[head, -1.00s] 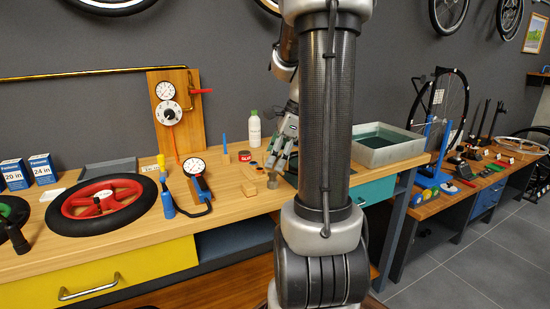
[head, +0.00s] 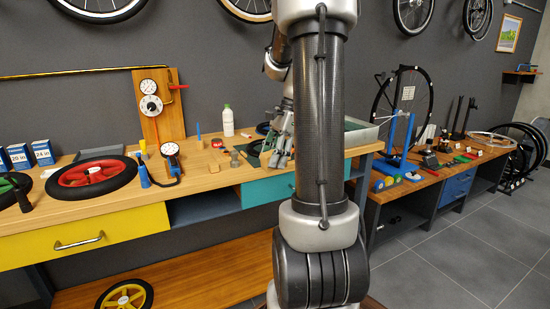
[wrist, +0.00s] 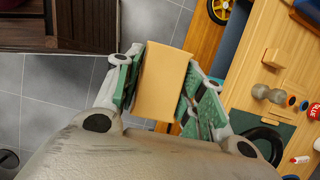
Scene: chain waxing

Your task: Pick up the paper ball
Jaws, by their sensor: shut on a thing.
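My gripper (head: 278,150) is over the front part of the wooden workbench (head: 225,180) in the head view. In the wrist view my gripper (wrist: 158,105) is shut on a tan rectangular block (wrist: 163,75), with its green fingers on both sides. The block appears beyond the bench's front edge, with grey floor behind it. I cannot make out a paper ball in either view. My arm hides part of the bench in the head view.
A grey, knobbed piece (wrist: 268,93), a small wooden block (wrist: 273,57) and a dark mat with a black ring (wrist: 258,130) are on the bench. A white bottle (head: 228,121) stands at the back. A dial gauge (head: 170,149) and red-rimmed wheel (head: 95,173) lie left.

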